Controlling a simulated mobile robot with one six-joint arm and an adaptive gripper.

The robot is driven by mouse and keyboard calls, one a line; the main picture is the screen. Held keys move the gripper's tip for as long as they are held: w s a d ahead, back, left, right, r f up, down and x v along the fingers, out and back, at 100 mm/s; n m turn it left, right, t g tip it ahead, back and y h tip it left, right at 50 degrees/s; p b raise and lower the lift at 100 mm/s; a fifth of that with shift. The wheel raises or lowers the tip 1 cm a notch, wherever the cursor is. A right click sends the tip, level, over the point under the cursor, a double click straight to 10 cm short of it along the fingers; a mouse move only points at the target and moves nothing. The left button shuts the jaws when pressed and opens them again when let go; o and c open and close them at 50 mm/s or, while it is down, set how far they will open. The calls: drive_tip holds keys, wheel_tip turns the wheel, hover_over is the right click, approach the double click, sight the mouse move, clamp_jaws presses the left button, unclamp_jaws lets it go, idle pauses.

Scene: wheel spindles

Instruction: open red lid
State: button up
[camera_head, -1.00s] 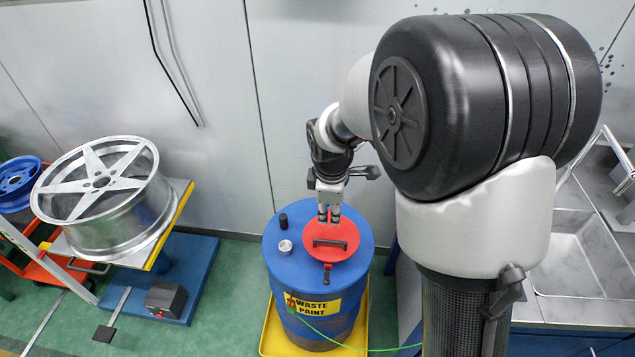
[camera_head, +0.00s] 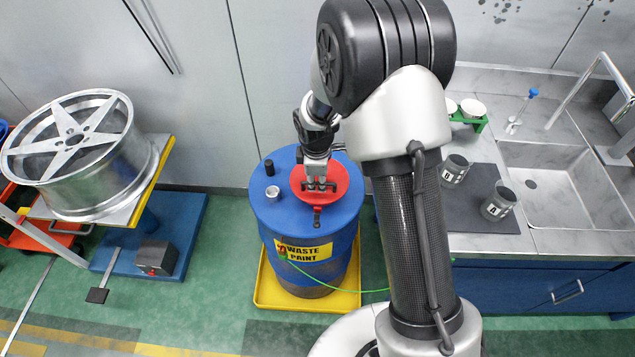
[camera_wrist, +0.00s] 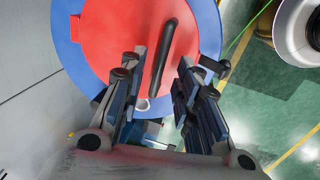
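The red lid (camera_head: 334,196) lies flat and closed on top of the blue waste paint drum (camera_head: 308,238). A dark bar handle (camera_wrist: 164,58) crosses the lid. A small dark latch tab (camera_head: 317,215) sits at the lid's front edge in the head view. My gripper (camera_head: 319,181) is pointing down over the lid at the handle. In the wrist view its two fingers (camera_wrist: 160,80) are apart, with the handle between and just ahead of them. I see a gap on both sides of the handle. Exact height above the lid is hard to tell.
A black cap (camera_head: 269,166) and a silver cap (camera_head: 272,192) stand on the drum top left of the lid. The drum stands in a yellow tray (camera_head: 268,290). A wheel rim on a stand (camera_head: 80,150) is left; a sink counter (camera_head: 500,236) with two cups is right.

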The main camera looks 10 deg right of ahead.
drive_tip(key=shift+w+f, duration=0.1)
drive_tip(key=shift+f, duration=0.5)
drive_tip(key=shift+c, duration=0.6)
clamp_jaws()
